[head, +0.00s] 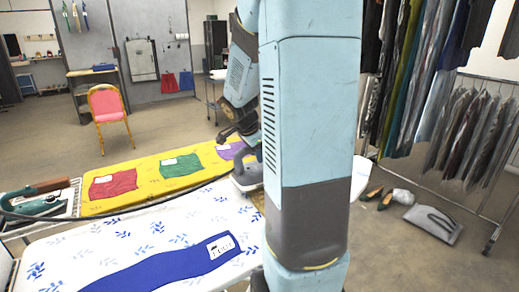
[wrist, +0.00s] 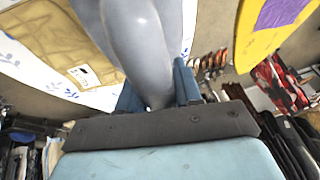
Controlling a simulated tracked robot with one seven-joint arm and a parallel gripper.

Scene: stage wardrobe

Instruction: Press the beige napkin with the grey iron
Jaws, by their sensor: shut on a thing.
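My gripper (wrist: 158,92) is shut on the handle of the grey iron (wrist: 143,45), which fills the upper middle of the wrist view. In the head view the grey iron (head: 247,178) is at the far part of the white leaf-patterned ironing board (head: 150,235), partly behind my arm. The beige napkin (wrist: 72,42), with a white label, lies flat on the board, left of the iron in the wrist view. The iron hides part of that area, and I cannot tell whether its sole touches cloth. In the head view my arm hides most of the napkin.
A blue cloth (head: 170,272) with a label lies on the near board. A yellow board (head: 140,170) behind carries red (head: 113,184), green (head: 181,165) and purple (head: 232,150) cloths. A green iron (head: 40,205) rests on a rack at left. Hanging clothes (head: 410,80) fill the right.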

